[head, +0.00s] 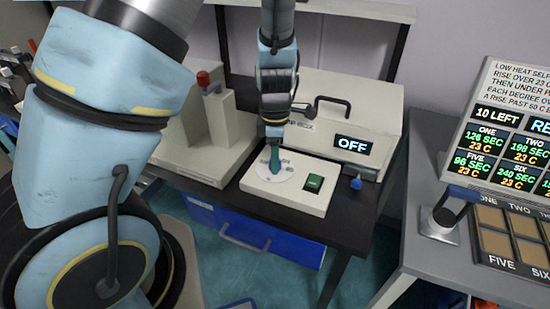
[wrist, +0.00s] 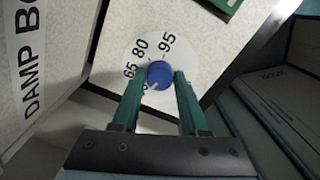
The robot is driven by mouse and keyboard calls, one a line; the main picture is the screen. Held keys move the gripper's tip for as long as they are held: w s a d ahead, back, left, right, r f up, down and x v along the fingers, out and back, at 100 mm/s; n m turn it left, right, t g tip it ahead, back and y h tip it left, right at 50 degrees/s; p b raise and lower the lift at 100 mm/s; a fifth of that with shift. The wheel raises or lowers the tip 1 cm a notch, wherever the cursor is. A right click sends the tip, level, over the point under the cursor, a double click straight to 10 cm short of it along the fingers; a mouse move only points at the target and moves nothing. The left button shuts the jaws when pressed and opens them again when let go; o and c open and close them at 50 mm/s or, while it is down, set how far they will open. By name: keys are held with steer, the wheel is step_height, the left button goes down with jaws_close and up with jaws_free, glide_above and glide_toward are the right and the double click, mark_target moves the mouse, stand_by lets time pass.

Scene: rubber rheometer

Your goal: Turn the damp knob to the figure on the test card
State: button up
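The damp knob (wrist: 159,72) is a small blue knob with a white pointer mark at its lower left, on a white round dial (wrist: 190,62). In the wrist view the dial shows 65, 80 and 95; another figure, beside the pointer, is mostly hidden by a finger. My gripper (wrist: 160,76) has its two green fingers on either side of the knob, with no clear gap. In the head view my gripper (head: 275,162) points down at the dial (head: 262,174) and hides the knob. I cannot make out a test card.
The beige box behind has a display (head: 353,145) reading OFF. A small blue-tipped part (head: 356,183) stands at its right. A board of times and temperatures (head: 500,150) stands at the right, above a tray (head: 481,247) of labelled compartments.

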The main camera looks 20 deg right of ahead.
jaws_close()
